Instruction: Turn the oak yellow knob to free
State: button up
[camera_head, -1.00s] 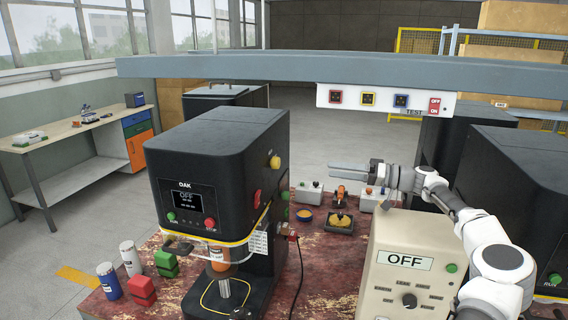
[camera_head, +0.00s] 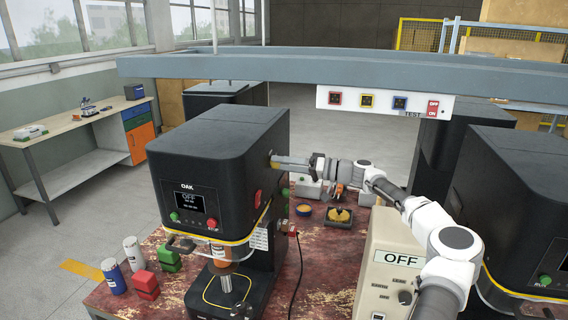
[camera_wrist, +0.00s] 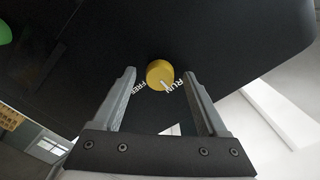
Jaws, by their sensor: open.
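The yellow knob (camera_wrist: 159,73) sits on the black side of the OAK machine (camera_head: 217,150). In the wrist view its white pointer slants down to the right, toward the word RUN. The word FREE is printed to the lower left of the knob. My gripper (camera_wrist: 159,78) is open, with one finger on each side of the knob and gaps showing. I cannot tell whether the tips are level with it in depth.
A beige OFF cabinet (camera_head: 396,257) stands right of the OAK machine, below my arm. A red side button (camera_head: 257,199) lies below my gripper. A grey overhead beam (camera_head: 230,68) crosses above. Another black machine (camera_head: 500,190) stands at the right.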

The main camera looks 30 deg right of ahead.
grip_shut()
dwell(0.3)
